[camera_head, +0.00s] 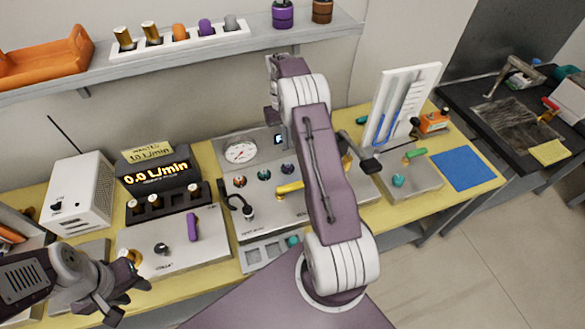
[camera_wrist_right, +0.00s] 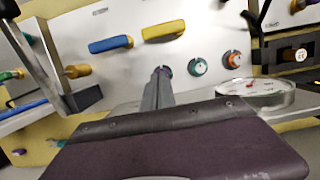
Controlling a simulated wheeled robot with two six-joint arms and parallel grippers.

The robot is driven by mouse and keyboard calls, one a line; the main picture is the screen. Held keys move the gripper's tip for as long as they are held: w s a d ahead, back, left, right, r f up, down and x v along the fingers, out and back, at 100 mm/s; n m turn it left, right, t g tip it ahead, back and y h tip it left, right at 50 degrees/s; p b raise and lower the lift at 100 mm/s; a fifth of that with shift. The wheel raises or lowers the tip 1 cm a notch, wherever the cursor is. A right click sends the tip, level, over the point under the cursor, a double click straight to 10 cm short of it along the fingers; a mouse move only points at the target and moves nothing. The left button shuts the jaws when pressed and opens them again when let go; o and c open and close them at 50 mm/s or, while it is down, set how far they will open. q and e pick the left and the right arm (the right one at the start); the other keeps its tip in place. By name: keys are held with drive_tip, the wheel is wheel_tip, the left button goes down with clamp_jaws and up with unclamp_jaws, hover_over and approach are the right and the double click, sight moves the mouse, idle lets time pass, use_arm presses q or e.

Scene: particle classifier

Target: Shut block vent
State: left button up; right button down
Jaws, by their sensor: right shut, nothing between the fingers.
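No part carries a label I can read as the block vent. On the grey panel in the middle of the bench, a yellow handle (camera_head: 290,188) shows beside my right arm. In the right wrist view a yellow handle (camera_wrist_right: 163,30) and a blue handle (camera_wrist_right: 110,44) lie side by side, pointing the same way. Teal (camera_wrist_right: 197,67) and orange (camera_wrist_right: 232,58) knobs sit to their right. My right gripper (camera_wrist_right: 161,74) is shut and empty, apart from the handles in the picture; the arm hides it in the head view. My left gripper (camera_head: 128,288) is at lower left, its jaw gap unclear.
A round gauge (camera_head: 240,152) stands at the panel's back; it also shows in the right wrist view (camera_wrist_right: 255,92). A black-ended lever (camera_head: 371,166) sticks up right of my arm. A display (camera_head: 157,175) reads 0.0 L/min. A purple handle (camera_head: 193,227) stands on the left panel.

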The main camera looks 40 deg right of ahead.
sight(290, 189)
drive_tip(key=p+x, duration=0.1)
drive_tip(key=x, duration=0.8)
drive_tip(key=shift+f+p, duration=0.2)
drive_tip(key=shift+p, duration=0.2)
drive_tip(key=s, duration=0.1)
drive_tip(key=s+p, duration=0.1)
drive_tip(key=shift+s+a+f+p, duration=0.3)
drive_tip(key=shift+s+a+p, duration=0.05)
drive_tip(key=shift+s+p, duration=0.05)
drive_tip(key=shift+s+a+f, duration=0.1)
drive_tip(key=shift+s+a, duration=0.15)
drive_tip(key=shift+s, duration=0.4)
drive_tip(key=shift+w+d+f, duration=0.1)
drive_tip(key=shift+w, duration=0.05)
